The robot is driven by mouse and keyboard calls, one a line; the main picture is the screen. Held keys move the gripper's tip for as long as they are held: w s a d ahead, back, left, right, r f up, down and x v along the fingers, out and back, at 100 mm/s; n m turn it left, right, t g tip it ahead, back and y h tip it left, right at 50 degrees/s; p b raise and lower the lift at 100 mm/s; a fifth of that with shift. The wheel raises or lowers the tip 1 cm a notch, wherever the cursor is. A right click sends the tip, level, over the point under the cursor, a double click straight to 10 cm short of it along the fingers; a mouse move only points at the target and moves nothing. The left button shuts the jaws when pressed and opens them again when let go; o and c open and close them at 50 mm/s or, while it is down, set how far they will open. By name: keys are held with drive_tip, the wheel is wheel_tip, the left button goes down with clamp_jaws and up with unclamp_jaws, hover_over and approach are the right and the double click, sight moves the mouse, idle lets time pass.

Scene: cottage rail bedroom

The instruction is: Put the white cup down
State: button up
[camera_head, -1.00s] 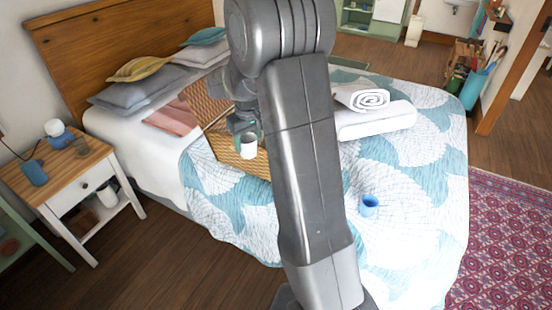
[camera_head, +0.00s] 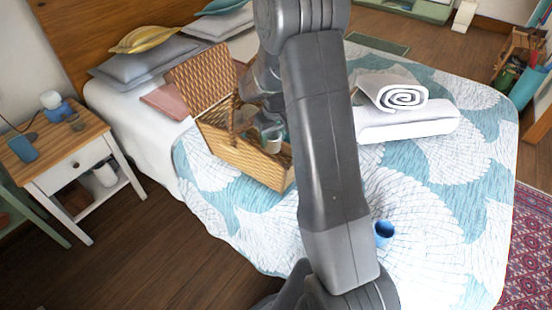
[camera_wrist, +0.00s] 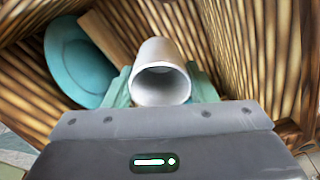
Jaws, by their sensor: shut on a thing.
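The white cup (camera_wrist: 158,62) is between the fingers of my gripper (camera_wrist: 160,85), its open mouth toward the wrist camera. My gripper is shut on it. In the head view the white cup (camera_head: 273,138) shows small at the wicker picnic basket (camera_head: 240,160), whose lid stands open. In the wrist view the basket's slatted walls (camera_wrist: 245,45) surround the cup. Whether the cup touches the basket's floor cannot be told. My arm hides part of the basket's right side.
A teal plate (camera_wrist: 75,60) lies inside the basket, left of the cup. On the bed are a blue cup (camera_head: 384,233), white towels (camera_head: 405,118) and pillows (camera_head: 150,60). A nightstand (camera_head: 75,150) stands at the left.

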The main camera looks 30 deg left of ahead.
sight(275, 151)
drive_tip(key=shift+f, duration=3.9)
drive_tip(key=shift+f, duration=0.1)
drive_tip(key=o, duration=1.1)
drive_tip(key=r, duration=0.4)
drive_tip(key=d+r, duration=0.1)
drive_tip(key=r, duration=0.7)
drive_tip(key=shift+s+d+r, duration=0.1)
drive_tip(key=shift+s+d, duration=0.05)
drive_tip(key=shift+s, duration=0.2)
drive_tip(key=shift+c, duration=0.2)
